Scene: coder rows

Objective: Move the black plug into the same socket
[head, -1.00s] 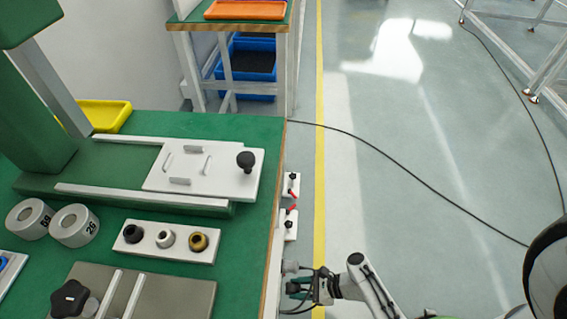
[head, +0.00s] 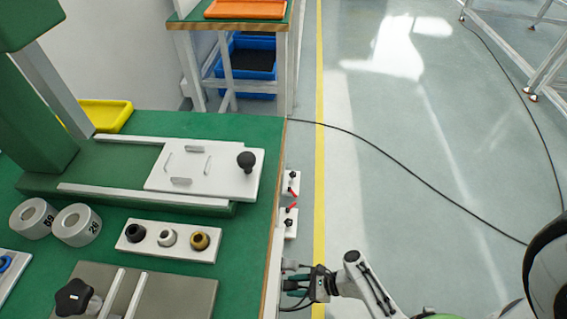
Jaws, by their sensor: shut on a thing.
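My gripper (head: 298,287) is low at the right side of the green-topped table, beside its side face. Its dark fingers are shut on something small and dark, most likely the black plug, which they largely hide. A thin black cable (head: 294,309) curves below the fingers. A small grey part (head: 291,265) shows just above them; I cannot tell whether it is a socket or whether the plug touches it.
The green table (head: 250,135) holds a white sliding plate (head: 215,180), a white block with three round fittings (head: 150,254), two numbered rings and a grey fixture (head: 190,298). A black cable (head: 400,172) crosses the floor. The floor right of the yellow line (head: 320,150) is mostly clear.

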